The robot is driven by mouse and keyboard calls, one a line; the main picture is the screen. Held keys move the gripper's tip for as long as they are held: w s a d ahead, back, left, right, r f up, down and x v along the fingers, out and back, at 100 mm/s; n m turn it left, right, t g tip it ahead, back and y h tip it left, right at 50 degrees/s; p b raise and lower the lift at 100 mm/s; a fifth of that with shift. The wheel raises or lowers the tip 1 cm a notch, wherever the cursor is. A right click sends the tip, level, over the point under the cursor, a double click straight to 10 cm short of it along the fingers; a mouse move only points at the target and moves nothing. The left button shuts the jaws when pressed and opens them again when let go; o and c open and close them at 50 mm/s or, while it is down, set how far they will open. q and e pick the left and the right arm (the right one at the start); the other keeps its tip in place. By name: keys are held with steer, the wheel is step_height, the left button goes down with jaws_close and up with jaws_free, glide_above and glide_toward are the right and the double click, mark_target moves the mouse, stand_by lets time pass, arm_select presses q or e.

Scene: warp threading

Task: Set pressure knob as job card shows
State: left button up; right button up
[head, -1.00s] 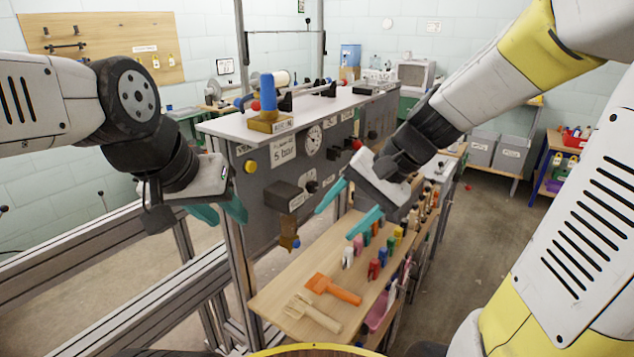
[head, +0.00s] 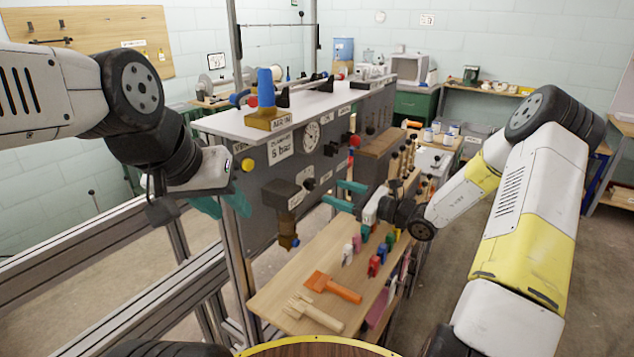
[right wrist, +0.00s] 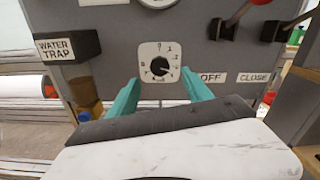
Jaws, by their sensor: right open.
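The black pressure knob (right wrist: 160,67) sits on a white numbered dial plate on the grey panel, in the right wrist view. Its pointer is too small to read surely. The job card (head: 281,149) on the panel in the head view reads "5 bar" on its lower line. A round gauge (head: 312,136) is right of the card. My right gripper (head: 344,195) is open, with its teal fingers towards the panel. In the right wrist view its fingertips (right wrist: 160,88) stand on either side just below the knob, apparently empty. My left gripper (head: 222,203) is open and empty, left of the panel.
The water trap box (head: 285,192) juts out left of the knob. Levers (right wrist: 238,14) stick out at the upper right. Below, a wooden shelf (head: 275,298) holds an orange tool (head: 332,287), a wooden fork (head: 314,313) and several coloured pegs.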

mark_target(313, 184)
steer(key=x, duration=0.7)
steer(key=shift+w+a, duration=0.15)
steer(key=shift+a, duration=0.15)
jaws_close()
